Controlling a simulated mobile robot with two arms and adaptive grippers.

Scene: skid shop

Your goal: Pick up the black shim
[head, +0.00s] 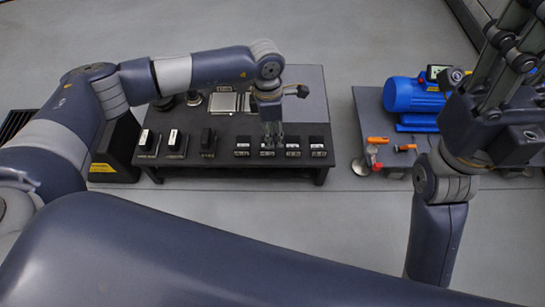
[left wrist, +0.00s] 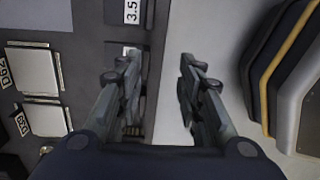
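Several small black pieces with white labels stand in a row near the front edge of the dark table (head: 219,125); I cannot tell which is the black shim. One black piece (head: 242,147) is left of my left gripper (head: 272,140), and another (head: 293,148) is to its right. That gripper points down over the row and partly hides the piece beneath. In the left wrist view, its fingers (left wrist: 162,80) are apart with nothing seen between them; a "3.5" label (left wrist: 132,11) lies beyond the left finger. My right gripper (head: 510,45) is raised at right, its fingers' opening unclear.
A blue motor (head: 412,96) and orange-handled tools (head: 378,140) occupy the right bench. Grey floor lies between the benches.

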